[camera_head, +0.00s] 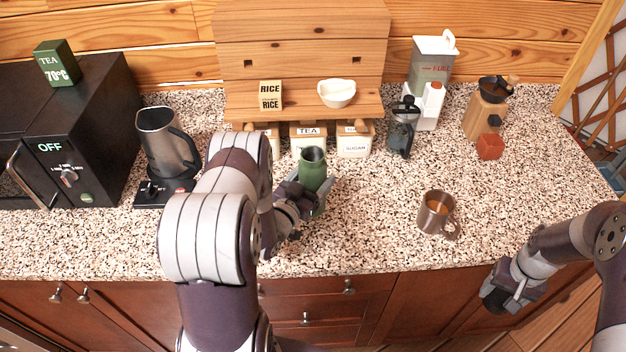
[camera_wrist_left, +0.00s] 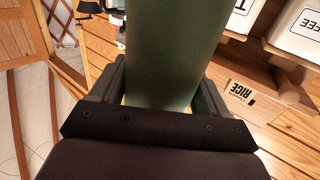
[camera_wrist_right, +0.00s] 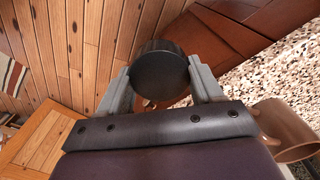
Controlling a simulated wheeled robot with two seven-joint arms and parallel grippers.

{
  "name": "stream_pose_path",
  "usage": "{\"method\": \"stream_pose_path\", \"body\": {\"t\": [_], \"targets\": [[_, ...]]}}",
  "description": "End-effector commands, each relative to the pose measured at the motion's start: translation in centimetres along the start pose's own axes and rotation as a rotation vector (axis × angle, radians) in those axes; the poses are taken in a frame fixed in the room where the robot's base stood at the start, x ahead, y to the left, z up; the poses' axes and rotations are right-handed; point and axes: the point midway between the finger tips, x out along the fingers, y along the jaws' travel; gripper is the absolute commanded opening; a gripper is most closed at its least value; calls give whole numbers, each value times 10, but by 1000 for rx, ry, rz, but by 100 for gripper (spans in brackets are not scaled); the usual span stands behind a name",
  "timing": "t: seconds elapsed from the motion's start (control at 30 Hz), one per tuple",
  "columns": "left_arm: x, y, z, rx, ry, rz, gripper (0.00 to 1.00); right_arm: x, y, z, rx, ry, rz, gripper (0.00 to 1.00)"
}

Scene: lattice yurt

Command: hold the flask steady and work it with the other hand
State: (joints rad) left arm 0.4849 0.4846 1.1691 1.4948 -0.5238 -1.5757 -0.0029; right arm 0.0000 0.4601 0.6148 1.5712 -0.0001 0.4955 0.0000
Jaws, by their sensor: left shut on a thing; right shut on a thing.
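The green flask (camera_head: 313,172) stands upright near the middle of the counter, its open, dark mouth facing up. My left gripper (camera_head: 318,200) is shut around its lower body. In the left wrist view the flask's green side (camera_wrist_left: 172,50) fills the space between the fingers. My right gripper (camera_head: 512,290) is off the counter's front edge at the right, well apart from the flask. It is shut on a dark round cap (camera_wrist_right: 161,75), seen between the fingers in the right wrist view. The flask's base is hidden by the gripper.
A metal mug (camera_head: 437,213) with orange-brown liquid stands right of the flask. A kettle (camera_head: 168,145) stands left. The counter between flask and mug is clear.

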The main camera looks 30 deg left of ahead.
Motion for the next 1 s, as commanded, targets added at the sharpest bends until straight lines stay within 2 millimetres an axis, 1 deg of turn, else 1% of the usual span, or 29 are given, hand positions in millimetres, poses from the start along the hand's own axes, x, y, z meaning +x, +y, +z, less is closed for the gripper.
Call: {"method": "stream_pose_path", "body": {"t": [0.1,0.37,0.5,0.53,0.6,0.77,0.87,0.93,1.0], "targets": [[0,0,10,1,2,0,21,-3,0,0,0,0,0,37],[0,0,12,2,3,0,21,-2,0,0,0,0,0,37],[0,0,17,1,3,0,21,3,0,0,0,0,0,37],[0,0,16,1,2,0,82,2,0,0,0,0,0,37],[0,0,15,1,1,0,100,1,0,0,0,0,0,37],[0,0,15,1,1,0,100,1,0,0,0,0,0,37],[0,0,11,1,2,0,100,-3,0,0,0,0,0,37],[-5,0,13,0,1,-1,100,1,0,0,0,0,0,37],[-17,-1,15,0,0,-4,100,5,0,0,0,0,0,37]]}}
